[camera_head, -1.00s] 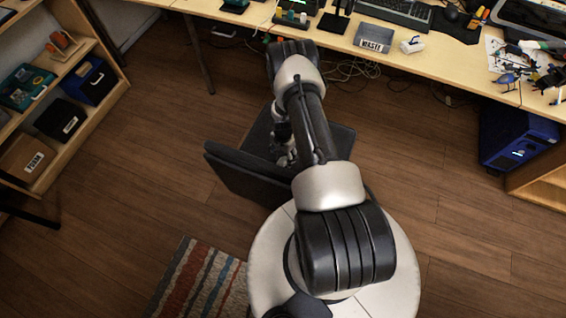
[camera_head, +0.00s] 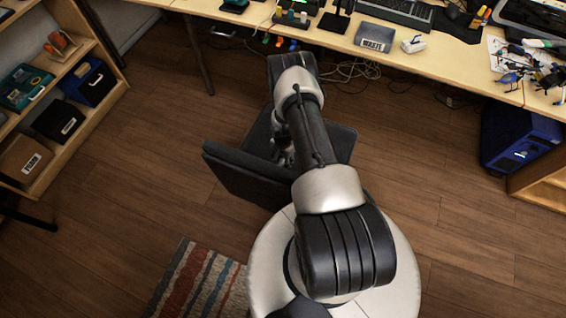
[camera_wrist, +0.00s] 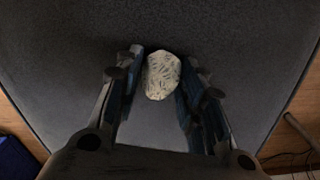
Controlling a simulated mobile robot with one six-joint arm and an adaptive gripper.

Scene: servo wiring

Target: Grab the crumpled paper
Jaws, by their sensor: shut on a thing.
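The crumpled paper (camera_wrist: 162,76) is a small pale, patterned lump in the upper middle of the wrist view. My gripper (camera_wrist: 163,80) has one finger on each side of it, and the fingers are shut on it. The dark grey chair seat (camera_wrist: 230,40) spreads behind and around it. In the head view my arm hides the paper and most of the gripper. The chair (camera_head: 250,172) shows there below and beside my arm, its seat partly covered.
Cables hang beneath. A blue box (camera_head: 518,138) stands at the right. Shelves (camera_head: 75,55) stand at the left. A striped rug (camera_head: 203,280) lies in front. Open wooden floor surrounds the chair.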

